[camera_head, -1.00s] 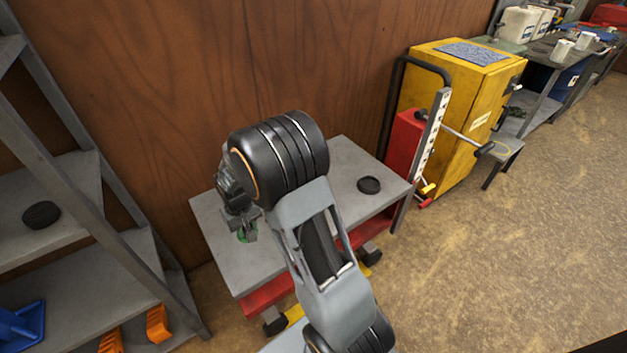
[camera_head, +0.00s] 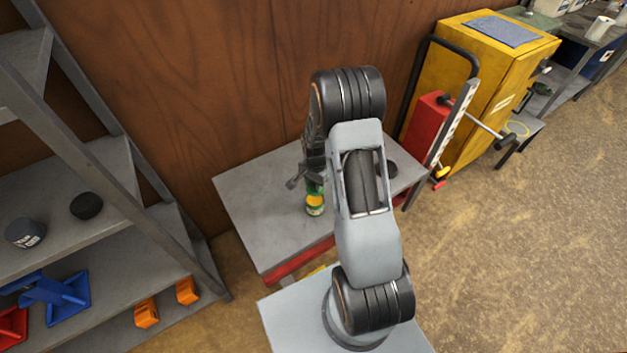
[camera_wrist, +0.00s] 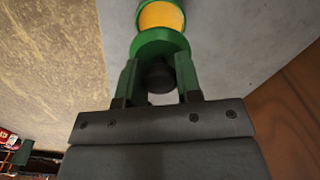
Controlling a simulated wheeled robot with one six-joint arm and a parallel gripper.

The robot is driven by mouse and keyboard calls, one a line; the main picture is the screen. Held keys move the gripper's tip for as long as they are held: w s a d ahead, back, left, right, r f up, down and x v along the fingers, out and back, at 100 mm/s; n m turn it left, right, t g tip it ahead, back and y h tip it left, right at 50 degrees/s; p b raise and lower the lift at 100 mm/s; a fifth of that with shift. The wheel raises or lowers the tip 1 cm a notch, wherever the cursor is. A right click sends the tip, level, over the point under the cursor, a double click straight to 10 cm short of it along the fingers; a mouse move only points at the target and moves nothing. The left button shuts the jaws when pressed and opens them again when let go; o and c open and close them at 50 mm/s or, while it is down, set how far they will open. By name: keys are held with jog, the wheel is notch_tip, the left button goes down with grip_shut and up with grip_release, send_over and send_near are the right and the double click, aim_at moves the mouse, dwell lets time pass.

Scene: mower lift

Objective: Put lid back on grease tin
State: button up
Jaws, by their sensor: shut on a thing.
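The grease tin (camera_head: 315,206) is a small green tin with yellow showing in its open top. It stands on the grey top of a red cart (camera_head: 250,215). It also shows at the top edge of the wrist view (camera_wrist: 161,14), partly cut off. My gripper (camera_head: 314,178) is above and just behind the tin. In the wrist view its fingers (camera_wrist: 158,78) are shut on the green lid (camera_wrist: 160,41), with a dark knob between them. The lid overlaps the tin's near edge in that view; I cannot tell whether they touch.
A black disc (camera_head: 391,169) lies on the cart, partly behind my arm. A grey shelf rack (camera_head: 110,165) stands at left with a black disc (camera_head: 86,206) and a grey tin (camera_head: 26,232). A yellow cabinet (camera_head: 490,80) stands at right. The cart top's left side is clear.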

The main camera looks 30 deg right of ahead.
jog(key=shift+f+b, duration=1.95)
jog(key=shift+f, duration=0.9)
jog(key=shift+f+b, duration=0.15)
jog(key=shift+b, duration=0.35)
dwell(0.3)
dwell(0.4)
jog(key=o, duration=1.5)
jog(key=shift+r, duration=0.2)
jog(key=shift+r+p, duration=2.4)
jog(key=shift+r, duration=0.95)
